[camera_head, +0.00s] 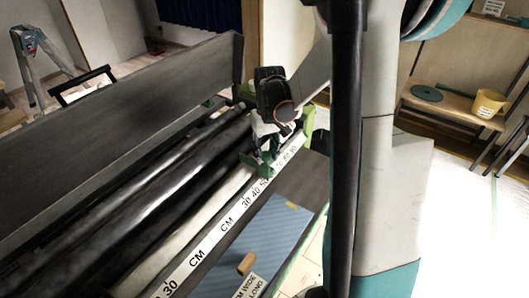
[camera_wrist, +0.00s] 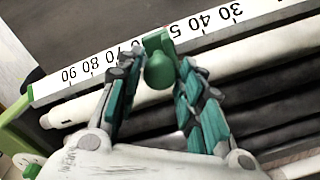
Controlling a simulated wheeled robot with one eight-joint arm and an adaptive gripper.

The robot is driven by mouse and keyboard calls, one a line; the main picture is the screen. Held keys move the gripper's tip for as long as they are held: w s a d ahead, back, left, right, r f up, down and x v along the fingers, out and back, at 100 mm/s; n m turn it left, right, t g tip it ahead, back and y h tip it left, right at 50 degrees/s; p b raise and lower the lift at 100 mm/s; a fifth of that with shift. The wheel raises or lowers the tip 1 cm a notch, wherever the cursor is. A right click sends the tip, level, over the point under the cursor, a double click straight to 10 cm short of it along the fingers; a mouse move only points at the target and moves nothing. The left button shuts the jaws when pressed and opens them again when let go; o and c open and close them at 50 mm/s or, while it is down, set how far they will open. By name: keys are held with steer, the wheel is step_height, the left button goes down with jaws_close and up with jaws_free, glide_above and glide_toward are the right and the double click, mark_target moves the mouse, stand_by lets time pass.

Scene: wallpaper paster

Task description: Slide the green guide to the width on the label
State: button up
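The green guide (camera_head: 262,163) sits on the white ruler (camera_head: 205,250) with black numbers. In the wrist view the guide (camera_wrist: 157,45) has a rounded green knob (camera_wrist: 159,72) and stands between 70 and 50, hiding part of the scale. My gripper (camera_wrist: 156,75) is open, its two fingers on either side of the knob with gaps showing on both sides. In the head view my gripper (camera_head: 265,140) is at the guide, its fingers partly hidden. The label (camera_head: 249,286) reads "CM WIDE" and "LONG"; its numbers are cut off by the lower edge.
A blue patterned sheet (camera_head: 258,245) with a small wooden block (camera_head: 246,263) lies right of the ruler. Dark rollers (camera_head: 150,185) and a long grey panel (camera_head: 110,100) run along the left. A bench (camera_head: 455,104) with a yellow bucket (camera_head: 488,103) stands at the back right.

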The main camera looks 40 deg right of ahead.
steer(key=shift+o, duration=0.3)
step_height(320, 180, up, 12)
steer(key=shift+d, duration=0.2)
stand_by(0.4)
stand_by(0.3)
